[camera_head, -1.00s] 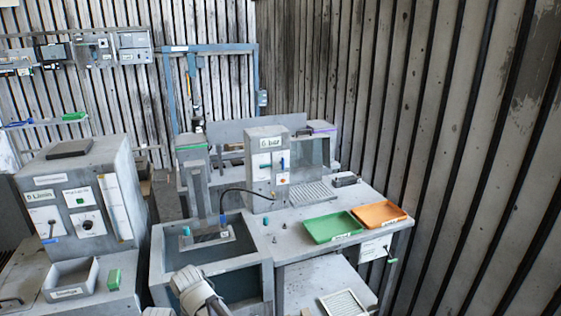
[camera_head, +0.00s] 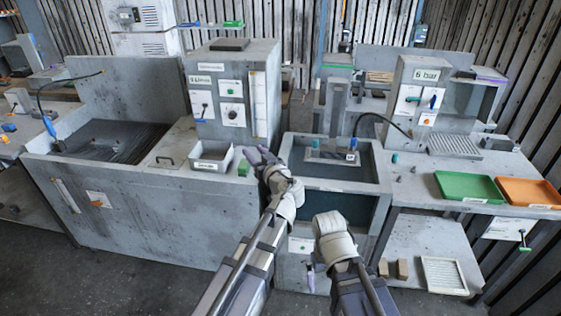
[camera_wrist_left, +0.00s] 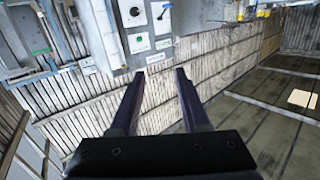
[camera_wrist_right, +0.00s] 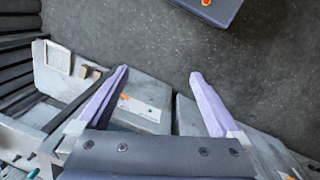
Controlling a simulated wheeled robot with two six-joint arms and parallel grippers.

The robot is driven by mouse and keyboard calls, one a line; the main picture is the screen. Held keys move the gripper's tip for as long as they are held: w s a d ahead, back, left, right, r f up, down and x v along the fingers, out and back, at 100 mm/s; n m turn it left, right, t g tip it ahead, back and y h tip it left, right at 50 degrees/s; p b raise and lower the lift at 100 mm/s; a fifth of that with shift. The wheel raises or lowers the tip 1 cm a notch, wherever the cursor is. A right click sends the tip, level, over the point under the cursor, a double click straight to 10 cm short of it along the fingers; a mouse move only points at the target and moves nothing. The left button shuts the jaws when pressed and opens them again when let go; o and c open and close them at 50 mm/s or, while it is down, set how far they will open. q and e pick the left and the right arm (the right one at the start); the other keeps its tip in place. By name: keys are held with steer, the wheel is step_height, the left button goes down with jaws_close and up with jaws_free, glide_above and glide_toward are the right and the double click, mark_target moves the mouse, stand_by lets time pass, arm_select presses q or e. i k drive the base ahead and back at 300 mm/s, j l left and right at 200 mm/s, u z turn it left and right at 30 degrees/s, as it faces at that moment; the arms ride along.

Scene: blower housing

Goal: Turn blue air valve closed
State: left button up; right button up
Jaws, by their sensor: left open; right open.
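The grey box marked "6 bar" (camera_head: 415,90) stands on the bench right of centre in the head view. A blue lever (camera_head: 436,101) is on its front panel; its exact angle is too small to read. My left gripper (camera_head: 258,158) is open and empty, in front of the box with the dials, well left of the lever. Its spread fingers show in the left wrist view (camera_wrist_left: 160,74). My right gripper points down low before the sink front, far below the lever. Its fingers are open and empty in the right wrist view (camera_wrist_right: 158,75).
A grey box with dials (camera_head: 232,95), a small bin (camera_head: 212,160) and a green block (camera_head: 243,167) stand left of the sink (camera_head: 350,186). A green tray (camera_head: 468,187) and an orange tray (camera_head: 530,191) lie right. A black hose (camera_head: 368,118) arches beside the "6 bar" box.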

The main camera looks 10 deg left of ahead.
mark_target(432, 101)
steer(key=z, duration=0.45)
steer(key=i+l+z, duration=0.1)
steer(key=i+z, duration=0.5)
steer(key=i, duration=0.15)
steer(key=i+j+z, duration=0.1)
steer(key=i, duration=0.7)
